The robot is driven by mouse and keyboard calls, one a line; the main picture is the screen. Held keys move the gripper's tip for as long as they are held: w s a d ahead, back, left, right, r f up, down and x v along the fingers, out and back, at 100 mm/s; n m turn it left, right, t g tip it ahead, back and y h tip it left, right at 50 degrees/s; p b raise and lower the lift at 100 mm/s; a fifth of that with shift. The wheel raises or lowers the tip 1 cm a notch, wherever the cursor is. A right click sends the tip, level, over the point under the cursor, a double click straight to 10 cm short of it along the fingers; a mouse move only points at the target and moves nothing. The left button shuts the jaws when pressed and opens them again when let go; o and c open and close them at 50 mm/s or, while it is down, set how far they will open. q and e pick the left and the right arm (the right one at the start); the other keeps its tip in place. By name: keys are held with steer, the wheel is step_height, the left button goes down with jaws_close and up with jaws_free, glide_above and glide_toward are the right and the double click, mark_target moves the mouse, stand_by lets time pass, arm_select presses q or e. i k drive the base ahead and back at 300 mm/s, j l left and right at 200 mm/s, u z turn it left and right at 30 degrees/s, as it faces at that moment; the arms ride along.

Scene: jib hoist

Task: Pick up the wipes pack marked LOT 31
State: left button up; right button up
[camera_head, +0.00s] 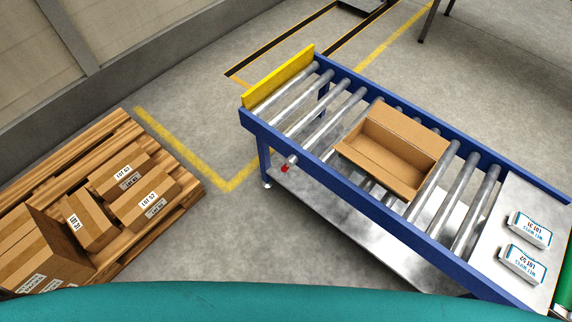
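Two white wipes packs with blue print lie flat on the metal plate (490,240) at the right end of the roller conveyor. The farther pack (530,230) appears to read LOT 31, in small tilted print. The nearer pack (523,265) appears to read LOT 52. The packs lie close together with a narrow gap between them. Neither of my grippers is in view.
An open, seemingly empty cardboard box (392,150) sits on the rollers, left of the plate. The blue conveyor frame (360,208) has a yellow end stop (279,77). A pallet (185,190) with several labelled cartons stands at the left. Floor between is clear.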

mark_target(518, 223)
steer(key=z, duration=2.05)
